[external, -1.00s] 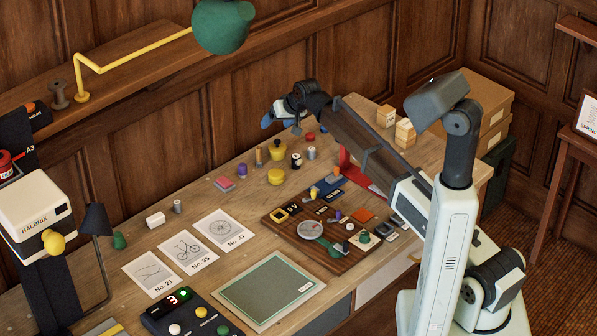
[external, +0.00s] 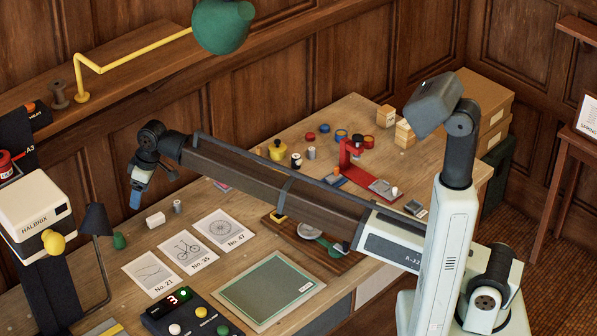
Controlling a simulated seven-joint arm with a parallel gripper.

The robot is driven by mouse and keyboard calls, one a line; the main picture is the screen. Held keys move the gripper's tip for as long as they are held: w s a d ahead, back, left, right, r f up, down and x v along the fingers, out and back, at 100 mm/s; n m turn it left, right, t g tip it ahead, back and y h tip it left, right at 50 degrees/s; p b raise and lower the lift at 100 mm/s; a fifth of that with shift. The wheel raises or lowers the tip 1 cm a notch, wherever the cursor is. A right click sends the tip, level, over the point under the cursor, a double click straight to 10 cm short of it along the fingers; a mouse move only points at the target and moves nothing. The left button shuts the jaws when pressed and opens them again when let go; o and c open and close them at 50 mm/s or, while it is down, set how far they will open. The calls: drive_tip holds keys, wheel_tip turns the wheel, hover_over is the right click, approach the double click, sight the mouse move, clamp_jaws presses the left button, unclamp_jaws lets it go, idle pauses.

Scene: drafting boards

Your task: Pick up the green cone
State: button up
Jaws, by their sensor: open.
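The green cone (external: 119,241) is a small dark green piece standing on the bench at the left, beside the dark desk lamp. Its exact shape is hard to make out at this size. My gripper (external: 135,204) points down, open and empty, above and slightly right of the green cone in the picture. It appears apart from the cone, with a gap between them. The fingertips are small here.
A white block (external: 155,220) and a grey cylinder (external: 177,206) stand right of the cone. Picture cards (external: 150,273) lie in front. My arm hides part of the wooden tray (external: 345,262).

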drive_tip(key=n, duration=0.2)
approach(118, 234)
wheel_tip(118, 234, up, 3)
drive_tip(key=x, duration=0.9)
drive_tip(key=d+x, duration=0.1)
drive_tip(key=x, duration=0.3)
drive_tip(key=shift+s+a+f, duration=0.1)
drive_tip(key=shift+f, duration=0.25)
drive_tip(key=c, duration=1.1)
drive_tip(key=shift+r, duration=0.1)
drive_tip(key=shift+c, duration=0.2)
